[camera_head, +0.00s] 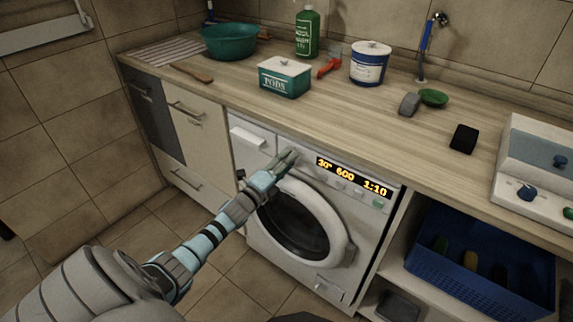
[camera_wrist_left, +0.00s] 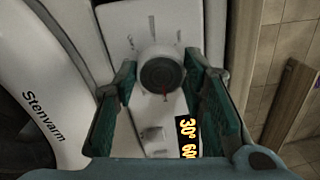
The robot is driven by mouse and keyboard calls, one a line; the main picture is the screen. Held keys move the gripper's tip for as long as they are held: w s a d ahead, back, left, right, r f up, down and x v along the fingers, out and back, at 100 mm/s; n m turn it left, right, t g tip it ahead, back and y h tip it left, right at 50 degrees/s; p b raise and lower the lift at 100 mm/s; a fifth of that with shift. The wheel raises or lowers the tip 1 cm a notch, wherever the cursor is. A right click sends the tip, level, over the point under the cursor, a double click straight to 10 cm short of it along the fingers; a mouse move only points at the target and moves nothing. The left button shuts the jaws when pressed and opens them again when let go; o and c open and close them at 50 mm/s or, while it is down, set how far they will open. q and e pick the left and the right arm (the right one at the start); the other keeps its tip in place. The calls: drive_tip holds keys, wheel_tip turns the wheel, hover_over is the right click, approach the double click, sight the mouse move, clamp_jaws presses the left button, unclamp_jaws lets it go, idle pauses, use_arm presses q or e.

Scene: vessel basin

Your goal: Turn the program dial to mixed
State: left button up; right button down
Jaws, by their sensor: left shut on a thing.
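The washing machine (camera_head: 345,225) stands under the worktop, its round door closed. The program dial (camera_wrist_left: 162,75) is a round dark-faced knob with a small red mark near its lower edge, facing down in the left wrist view. My left gripper (camera_head: 287,157) is at the control panel, its two green finger pads on either side of the dial, shut on it. In the head view the fingers hide the dial. The display (camera_head: 350,177) reads 30°, 600 and 1:10 in amber. The dial's printed labels are too small to read. My right gripper is not in view.
The detergent drawer (camera_head: 252,138) is left of the fingers. Small buttons (camera_head: 340,185) sit under the display. On the worktop stand a teal tub (camera_head: 285,80), a green bottle (camera_head: 307,35) and a white-blue canister (camera_head: 369,65). A blue crate (camera_head: 470,285) is on the shelf at right.

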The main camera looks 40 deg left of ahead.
use_arm(q)
drive_tip(key=shift+f+m, duration=0.1)
drive_tip(key=shift+m, duration=0.2)
drive_tip(key=o, duration=1.2)
drive_tip(key=shift+c, duration=0.2)
drive_tip(key=s, duration=1.2)
drive_tip(key=shift+d+f, duration=0.15)
drive_tip(key=shift+f, duration=0.2)
